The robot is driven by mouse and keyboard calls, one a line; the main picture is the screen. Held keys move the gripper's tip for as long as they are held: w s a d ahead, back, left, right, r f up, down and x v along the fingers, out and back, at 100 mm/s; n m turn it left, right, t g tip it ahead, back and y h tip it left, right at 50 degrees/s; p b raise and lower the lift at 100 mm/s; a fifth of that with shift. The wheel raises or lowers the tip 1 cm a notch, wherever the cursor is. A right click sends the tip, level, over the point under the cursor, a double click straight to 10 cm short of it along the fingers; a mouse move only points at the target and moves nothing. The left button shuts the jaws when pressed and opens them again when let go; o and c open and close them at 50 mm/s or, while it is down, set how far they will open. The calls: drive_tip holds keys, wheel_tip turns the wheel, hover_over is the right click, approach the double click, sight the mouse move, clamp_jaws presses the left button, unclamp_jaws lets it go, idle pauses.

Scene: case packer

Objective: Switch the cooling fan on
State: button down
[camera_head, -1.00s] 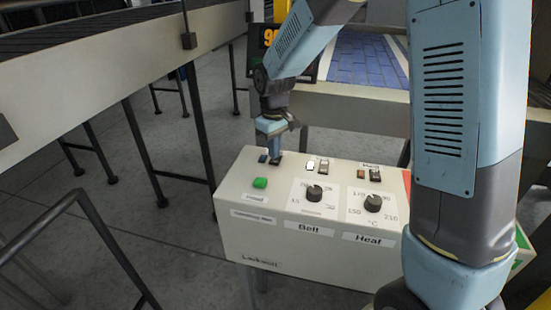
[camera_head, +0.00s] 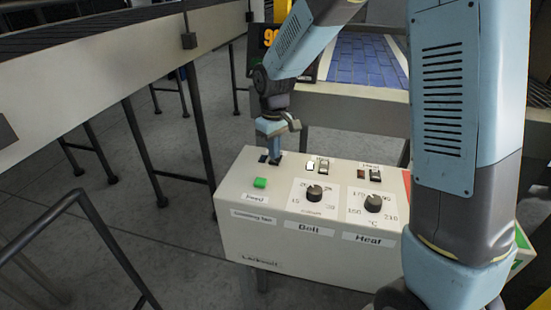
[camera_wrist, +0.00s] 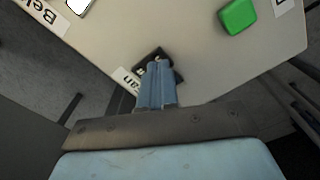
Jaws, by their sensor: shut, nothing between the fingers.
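The control box (camera_head: 300,240) is cream, with its labelled top facing up. A dark switch (camera_wrist: 150,60) sits near the box's far edge in the wrist view, beside a partly covered label (camera_wrist: 124,80) whose visible letters end in "an". My gripper (camera_wrist: 157,72) is shut and empty, with its fingertips over that switch and hiding part of it. In the head view my gripper (camera_head: 275,156) points down at the box's back left corner. A small dark piece (camera_head: 263,158) shows just left of the fingertips. I cannot tell the switch's position or whether the fingers touch it.
The box also carries a green button (camera_head: 260,183), a Belt knob (camera_head: 314,192), a Heat knob (camera_head: 373,203), a Belt switch (camera_head: 323,166) and a Heat switch (camera_head: 375,175). A conveyor (camera_head: 100,85) runs behind at left. A blue belt (camera_head: 370,62) lies behind the box.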

sight(276, 161)
drive_tip(key=shift+f, duration=0.75)
idle(0.5)
drive_tip(key=shift+r, duration=3.5)
drive_tip(key=s+d+r+m+t, duration=0.1)
drive_tip(key=s+d+r+m, duration=0.1)
drive_tip(key=s+d+r, duration=0.35)
drive_tip(key=s+d+r+m+t, duration=0.25)
drive_tip(key=d+r, duration=0.35)
drive_tip(key=d, duration=0.3)
drive_tip(key=s+d+r+m+t, duration=0.1)
drive_tip(key=s+d+m, duration=0.1)
drive_tip(key=s+d, duration=0.2)
drive_tip(key=s+d+r+m+t, duration=0.1)
drive_tip(key=s+d, duration=0.4)
drive_tip(key=s, duration=0.5)
drive_tip(key=shift+s+r+m, duration=0.4)
drive_tip(key=shift+r+m, duration=0.05)
drive_tip(key=shift+m, duration=0.3)
